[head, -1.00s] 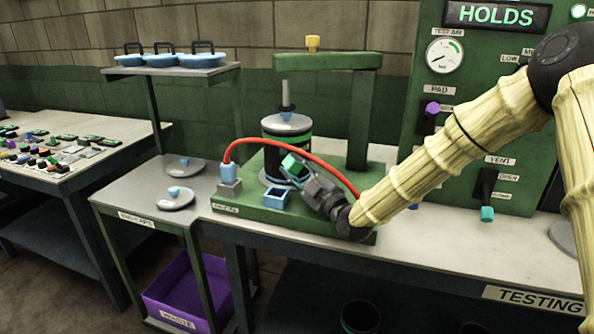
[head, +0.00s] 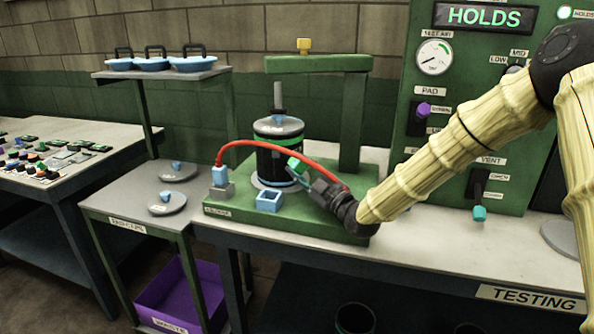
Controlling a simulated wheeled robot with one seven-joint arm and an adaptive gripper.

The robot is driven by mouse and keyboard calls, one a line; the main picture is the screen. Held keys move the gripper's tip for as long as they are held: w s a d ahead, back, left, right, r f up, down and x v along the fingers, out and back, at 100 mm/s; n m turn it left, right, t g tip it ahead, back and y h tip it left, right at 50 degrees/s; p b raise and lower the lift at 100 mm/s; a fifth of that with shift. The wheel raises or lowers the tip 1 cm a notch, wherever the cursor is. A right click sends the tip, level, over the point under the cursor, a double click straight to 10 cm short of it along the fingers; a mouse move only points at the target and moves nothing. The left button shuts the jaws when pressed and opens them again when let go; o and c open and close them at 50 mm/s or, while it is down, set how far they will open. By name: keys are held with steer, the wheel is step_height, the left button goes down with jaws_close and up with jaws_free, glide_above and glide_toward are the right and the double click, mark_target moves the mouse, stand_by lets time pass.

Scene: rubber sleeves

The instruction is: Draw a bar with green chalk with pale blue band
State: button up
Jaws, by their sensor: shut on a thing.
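My gripper (head: 299,174) is shut on a small green chalk (head: 295,165). A pale blue band on it is too small to make out. The chalk is at the front right side of a black cylinder (head: 268,160) with a bright green ring near its top. I cannot tell whether the chalk touches the cylinder. The cylinder stands upright on a green test stand (head: 230,219), under its overhead beam (head: 315,64). Its lower right side is partly hidden by the chalk and gripper. No drawn bar can be made out on the visible side.
A red hose (head: 262,144) arches in front of the cylinder from a pale blue fitting (head: 220,178). An open blue square holder (head: 269,201) stands on the base. The control panel (head: 400,120) reads HOLDS. A left table (head: 25,186) bears many small colored pieces.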

steer(key=shift+f, duration=0.15)
steer(key=shift+s+a+f+b, duration=0.15)
steer(key=shift+a+b, duration=0.15)
steer(key=shift+a, duration=0.3)
steer(key=shift+s+a+r+b, duration=0.1)
steer(key=shift+a+b, duration=0.2)
steer(key=shift+a, duration=0.25)
steer(key=shift+s+a, duration=0.35)
steer(key=shift+a, duration=0.4)
steer(key=shift+c, duration=0.5)
steer(key=shift+s+d+b, duration=0.2)
steer(key=shift+s+d, duration=0.2)
steer(key=shift+s, duration=0.5)
steer(key=shift+s+d+b, duration=0.15)
steer(key=shift+s+d, duration=0.25)
steer(key=shift+s, duration=0.55)
steer(key=shift+s+d+b, duration=0.2)
steer(key=shift+s+d, duration=0.2)
steer(key=shift+s, duration=0.5)
steer(key=shift+s, duration=0.1)
steer(key=shift+s+d, duration=0.3)
steer(key=shift+s, duration=0.35)
steer(key=shift+s+d, duration=0.25)
steer(key=shift+s, duration=0.4)
